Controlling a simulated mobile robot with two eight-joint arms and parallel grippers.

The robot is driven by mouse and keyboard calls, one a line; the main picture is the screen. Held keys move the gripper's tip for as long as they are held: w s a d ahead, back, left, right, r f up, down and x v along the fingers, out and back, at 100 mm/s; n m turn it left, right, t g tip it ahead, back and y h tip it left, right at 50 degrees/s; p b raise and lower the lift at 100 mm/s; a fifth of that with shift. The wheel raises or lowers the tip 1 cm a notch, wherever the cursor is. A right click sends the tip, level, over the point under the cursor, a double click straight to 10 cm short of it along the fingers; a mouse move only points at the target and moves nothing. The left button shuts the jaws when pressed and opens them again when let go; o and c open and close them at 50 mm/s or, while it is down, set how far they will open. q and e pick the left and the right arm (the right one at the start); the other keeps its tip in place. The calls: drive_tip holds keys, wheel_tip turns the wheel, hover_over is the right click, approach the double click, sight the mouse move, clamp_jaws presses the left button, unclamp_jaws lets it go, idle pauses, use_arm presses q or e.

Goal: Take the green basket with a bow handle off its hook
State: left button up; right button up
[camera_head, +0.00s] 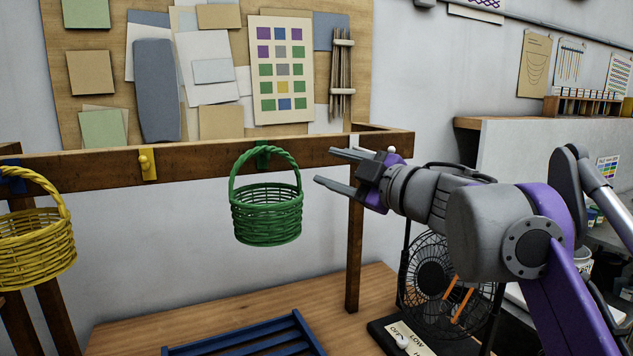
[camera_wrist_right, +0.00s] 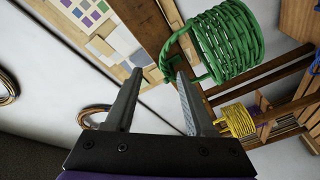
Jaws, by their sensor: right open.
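The green basket (camera_head: 267,214) with a bow handle hangs by its handle from a green hook (camera_head: 262,156) on the wooden rail (camera_head: 213,156). My right gripper (camera_head: 325,168) is open and empty, to the right of the basket and close to the rail, apart from the handle. In the right wrist view the basket (camera_wrist_right: 226,42) shows at the upper right, beyond the two spread fingers (camera_wrist_right: 157,97). Its handle lies just past the right-hand fingertip in that picture; nothing is between the fingers. My left gripper is not in view.
A yellow basket (camera_head: 36,249) hangs at the left. A yellow hook (camera_head: 148,165) on the rail is empty. A blue slatted rack (camera_head: 248,340) lies on the wooden table (camera_head: 205,312) below. A black fan (camera_head: 437,274) stands under my right arm. A wooden post (camera_head: 354,255) supports the rail.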

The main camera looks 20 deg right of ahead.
sight(286, 156)
drive_tip(key=shift+n+g+y, duration=0.3)
drive_tip(key=shift+n+y, duration=0.1)
drive_tip(key=x, duration=0.7)
drive_tip(key=a+p+x, duration=0.1)
drive_tip(key=x, duration=0.2)
drive_tip(key=shift+w+r, duration=0.1)
drive_tip(key=shift+w, duration=0.05)
drive_tip(key=shift+c, duration=0.2)
clamp_jaws()
drive_tip(key=shift+r, duration=0.1)
drive_tip(key=shift+r+p, duration=1.5)
